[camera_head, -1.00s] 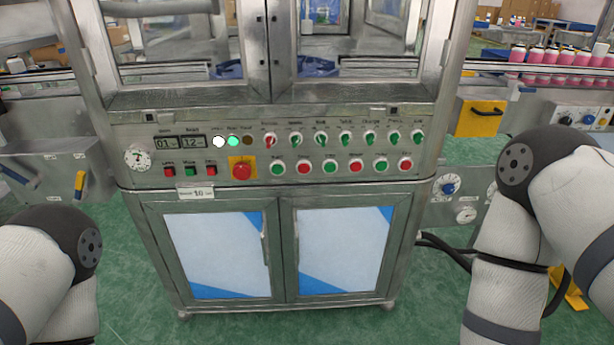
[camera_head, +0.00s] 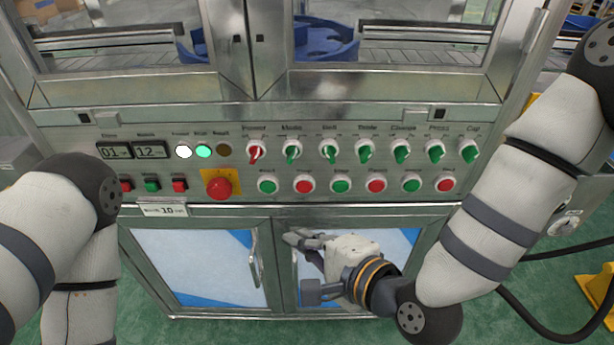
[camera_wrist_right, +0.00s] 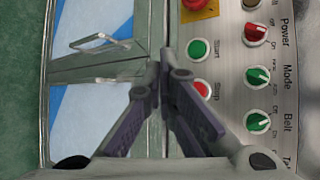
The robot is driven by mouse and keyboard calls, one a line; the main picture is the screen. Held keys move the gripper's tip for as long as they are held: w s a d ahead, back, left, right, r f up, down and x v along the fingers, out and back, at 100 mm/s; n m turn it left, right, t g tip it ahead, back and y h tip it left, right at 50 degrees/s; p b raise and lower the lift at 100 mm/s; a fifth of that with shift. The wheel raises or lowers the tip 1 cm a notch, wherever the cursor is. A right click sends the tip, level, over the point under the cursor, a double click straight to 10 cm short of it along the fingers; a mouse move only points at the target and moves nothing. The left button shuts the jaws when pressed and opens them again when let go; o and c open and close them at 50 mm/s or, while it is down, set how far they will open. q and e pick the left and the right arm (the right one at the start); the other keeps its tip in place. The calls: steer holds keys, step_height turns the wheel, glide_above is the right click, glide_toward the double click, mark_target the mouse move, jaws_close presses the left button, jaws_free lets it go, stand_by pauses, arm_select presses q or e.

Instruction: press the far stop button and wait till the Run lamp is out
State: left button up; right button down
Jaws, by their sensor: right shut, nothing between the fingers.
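The far red stop button (camera_head: 446,183) is the rightmost in the lower button row of the steel control panel. The Run lamp (camera_head: 203,151) glows green, between a lit white lamp (camera_head: 183,152) and a dark brown lamp (camera_head: 223,150). My right gripper (camera_head: 298,238) is in front of the right cabinet door, below the button row and left of the far stop button. In the right wrist view its fingers (camera_wrist_right: 163,68) are together and empty, near a green Start button (camera_wrist_right: 200,48) and a red Stop button (camera_wrist_right: 201,90). My left gripper is out of view.
A red emergency button (camera_head: 219,185) on a yellow plate sits left of the row. Other red buttons (camera_head: 304,184) (camera_head: 376,182) sit between green ones. Selector knobs (camera_head: 364,151) stick out above. Door handles (camera_head: 255,258) protrude below.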

mark_target(304, 187)
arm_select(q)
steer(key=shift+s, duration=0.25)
arm_select(e)
steer(key=shift+s, duration=0.2)
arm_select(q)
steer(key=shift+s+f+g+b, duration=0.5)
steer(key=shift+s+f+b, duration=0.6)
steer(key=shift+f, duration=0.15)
arm_select(e)
steer(key=w, duration=0.9)
